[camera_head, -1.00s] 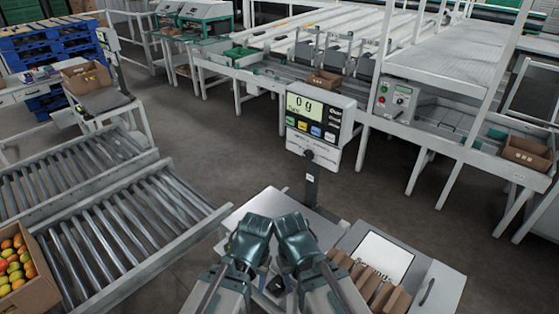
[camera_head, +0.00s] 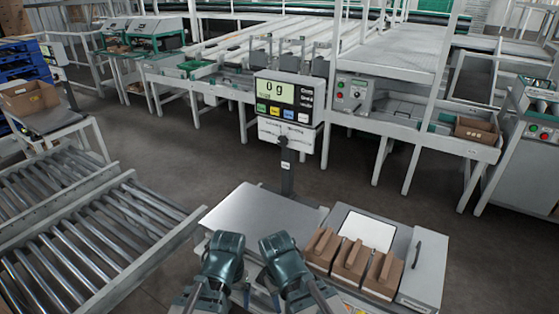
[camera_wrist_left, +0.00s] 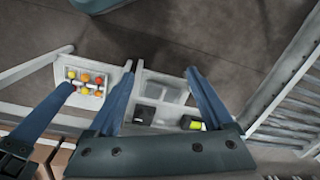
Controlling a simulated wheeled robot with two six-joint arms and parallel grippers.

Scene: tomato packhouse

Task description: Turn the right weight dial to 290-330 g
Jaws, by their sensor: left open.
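No weight dial can be made out clearly in either view. A grey control box (camera_head: 352,93) on the sorting line behind the scale has small red and green controls, too small to read. Another panel (camera_head: 541,131) with red and green controls stands at the far right. My left gripper (camera_head: 222,256) is low in the head view, its fingertips hidden there.
A scale display (camera_head: 288,97) reading 0 g stands on a post behind the steel scale plate (camera_head: 255,218). Several brown cartons (camera_head: 350,262) stand at its right. A roller conveyor (camera_head: 75,245) is at the left. Open grey floor (camera_head: 225,150) lies behind the scale.

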